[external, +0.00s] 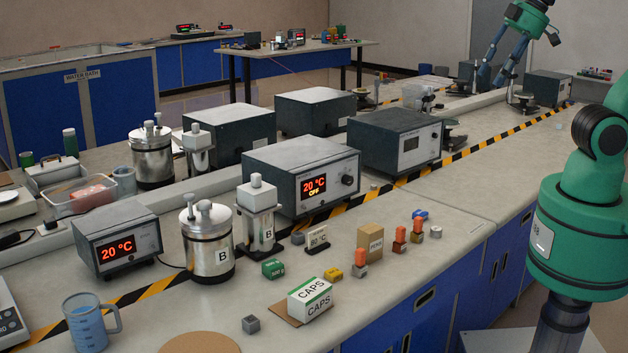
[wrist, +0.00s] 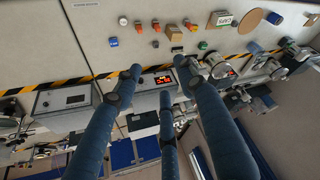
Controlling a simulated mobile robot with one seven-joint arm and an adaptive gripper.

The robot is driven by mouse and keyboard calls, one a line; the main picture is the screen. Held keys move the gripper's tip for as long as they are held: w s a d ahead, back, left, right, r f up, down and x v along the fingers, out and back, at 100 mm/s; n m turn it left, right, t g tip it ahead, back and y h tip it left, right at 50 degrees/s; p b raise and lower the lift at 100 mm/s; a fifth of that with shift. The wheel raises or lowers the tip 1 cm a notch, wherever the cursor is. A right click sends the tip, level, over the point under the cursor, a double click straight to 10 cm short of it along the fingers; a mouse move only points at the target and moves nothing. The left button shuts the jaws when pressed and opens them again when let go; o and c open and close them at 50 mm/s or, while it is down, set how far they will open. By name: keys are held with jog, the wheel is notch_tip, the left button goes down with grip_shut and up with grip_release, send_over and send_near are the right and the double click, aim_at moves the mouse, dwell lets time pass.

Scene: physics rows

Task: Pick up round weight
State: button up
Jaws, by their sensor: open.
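No piece is clearly recognisable as the round weight. Small grey pieces lie on the bench: a grey block (external: 251,324) at the front, one near the striped tape (external: 298,238), and one at the right end of the small-items row (external: 435,232). They look blocky, and their exact shape is too small to tell. My gripper (external: 497,78) is at the top right of the external view, high and far from these pieces. Its three blue fingers are spread and empty. They also fill the middle of the wrist view (wrist: 160,78).
A CAPS box (external: 310,298), a brown box (external: 370,243), orange-topped pieces (external: 400,238) and a green block (external: 273,268) stand near the grey pieces. Metal canisters (external: 208,243) and 20 °C control boxes (external: 300,178) stand behind. The right bench strip is mostly clear.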

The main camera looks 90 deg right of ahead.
jog(key=w+d+f+g, duration=0.1)
jog(key=w+d, duration=0.7)
jog(key=w, duration=0.4)
jog(key=m+g+p, duration=0.1)
jog(key=m+g, duration=0.1)
jog(key=g, duration=0.2)
send_over(374, 187)
jog(key=d, duration=0.1)
notch_tip(374, 187, down, 33)
jog(key=shift+w+d+f, duration=0.1)
jog(key=shift+f+b, duration=0.35)
jog(key=shift+f, duration=3.95)
jog(key=shift+f, duration=0.15)
jog(key=shift+f+b, duration=0.5)
jog(key=shift+f, duration=2)
